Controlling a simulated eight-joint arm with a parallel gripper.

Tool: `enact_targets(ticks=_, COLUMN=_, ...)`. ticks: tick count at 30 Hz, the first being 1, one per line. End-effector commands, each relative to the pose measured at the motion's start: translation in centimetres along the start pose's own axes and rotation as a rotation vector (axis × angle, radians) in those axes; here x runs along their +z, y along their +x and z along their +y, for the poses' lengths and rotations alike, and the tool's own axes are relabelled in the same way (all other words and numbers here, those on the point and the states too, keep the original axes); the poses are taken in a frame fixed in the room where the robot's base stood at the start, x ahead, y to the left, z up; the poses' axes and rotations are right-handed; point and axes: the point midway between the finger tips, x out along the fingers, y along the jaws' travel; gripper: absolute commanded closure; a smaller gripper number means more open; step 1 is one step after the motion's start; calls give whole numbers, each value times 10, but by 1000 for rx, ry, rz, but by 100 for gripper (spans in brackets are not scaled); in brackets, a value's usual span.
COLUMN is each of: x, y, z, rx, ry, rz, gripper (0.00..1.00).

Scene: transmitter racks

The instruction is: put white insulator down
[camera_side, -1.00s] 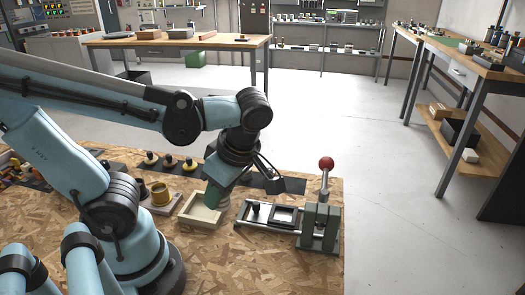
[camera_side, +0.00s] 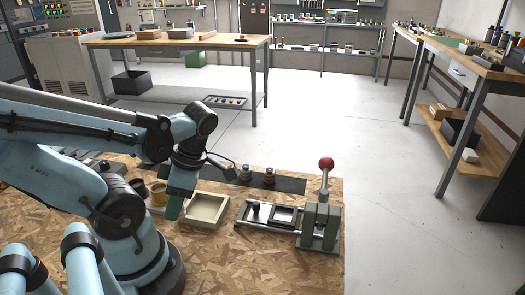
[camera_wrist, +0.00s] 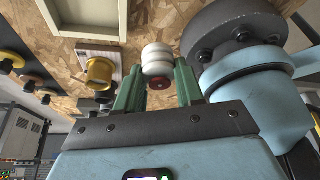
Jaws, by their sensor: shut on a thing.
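In the wrist view, a white insulator (camera_wrist: 157,60) with a ribbed body and a red-brown end sits between the green fingers of my gripper (camera_wrist: 158,82). The fingers are shut on it. In the side view, my gripper (camera_side: 172,207) points down over the board, just left of the pale square tray (camera_side: 207,209). The insulator is hidden behind the fingers and wrist there. I cannot tell its height above the board.
Two insulators (camera_side: 257,174) stand on a dark strip behind the tray. A lever press (camera_side: 320,222) with a red ball stands right. The front board is clear.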

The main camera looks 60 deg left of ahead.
Motion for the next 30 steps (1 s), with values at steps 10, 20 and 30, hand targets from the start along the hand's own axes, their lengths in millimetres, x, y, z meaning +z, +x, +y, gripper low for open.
enact_targets(ticks=10, x=-19, y=36, z=30, rx=-2, ry=-5, rz=0, gripper=95)
enact_targets(ticks=20, x=-16, y=45, z=32, rx=1, ry=2, rz=1, gripper=95)
enact_targets(ticks=30, x=-7, y=65, z=33, rx=2, ry=1, rz=0, gripper=95)
